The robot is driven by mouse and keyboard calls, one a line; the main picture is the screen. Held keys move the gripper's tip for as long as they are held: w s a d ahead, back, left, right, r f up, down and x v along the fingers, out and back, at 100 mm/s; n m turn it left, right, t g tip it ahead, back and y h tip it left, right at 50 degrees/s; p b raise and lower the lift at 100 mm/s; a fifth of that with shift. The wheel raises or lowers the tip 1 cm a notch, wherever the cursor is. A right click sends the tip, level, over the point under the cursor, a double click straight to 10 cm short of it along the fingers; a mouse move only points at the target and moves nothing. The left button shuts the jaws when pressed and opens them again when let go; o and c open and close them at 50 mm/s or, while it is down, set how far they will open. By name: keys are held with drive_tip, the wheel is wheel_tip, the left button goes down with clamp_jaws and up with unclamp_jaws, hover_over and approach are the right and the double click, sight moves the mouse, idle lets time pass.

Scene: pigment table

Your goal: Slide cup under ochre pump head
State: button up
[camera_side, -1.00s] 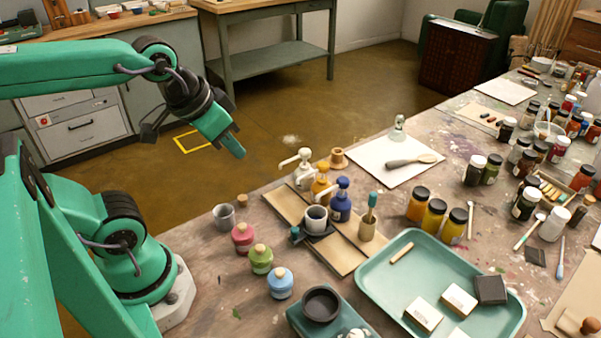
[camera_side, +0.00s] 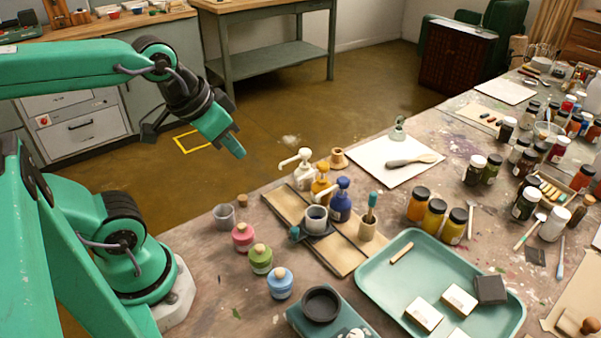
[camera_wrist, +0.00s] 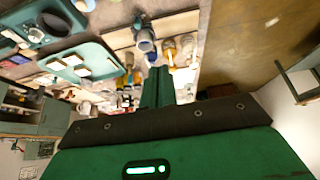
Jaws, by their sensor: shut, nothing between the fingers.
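A grey cup (camera_side: 316,217) stands upright on a small dark carrier (camera_side: 318,236) with a teal knob (camera_side: 294,233), on the wooden board. The ochre pump bottle (camera_side: 322,187) stands behind the cup, between a white pump bottle (camera_side: 303,172) and a blue one (camera_side: 341,203). The cup is close in front of the blue bottle; I cannot tell exactly what its rim lies under. My gripper (camera_side: 239,153) is shut and empty, raised in the air to the left of the bottles. In the wrist view, my shut fingers (camera_wrist: 158,72) show below the cup (camera_wrist: 145,42).
The wooden board (camera_side: 348,264) carries strips beside the cup. A brush holder (camera_side: 368,229) stands right of the blue bottle. A grey pot (camera_side: 224,216) and red (camera_side: 243,238), green (camera_side: 261,260) and light blue (camera_side: 280,284) jars line the near left. A teal tray (camera_side: 375,285) lies right.

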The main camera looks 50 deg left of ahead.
drive_tip(key=o, duration=0.7)
drive_tip(key=shift+w, duration=0.1)
drive_tip(key=shift+o, duration=0.4)
drive_tip(key=shift+w+d+f, duration=0.1)
drive_tip(key=m+g, duration=0.6)
drive_tip(key=m, duration=0.8)
hover_over(295, 229)
drive_tip(key=shift+f, duration=6.5)
drive_tip(key=shift+f, duration=3.85)
drive_tip(key=shift+c, duration=0.2)
clamp_jaws()
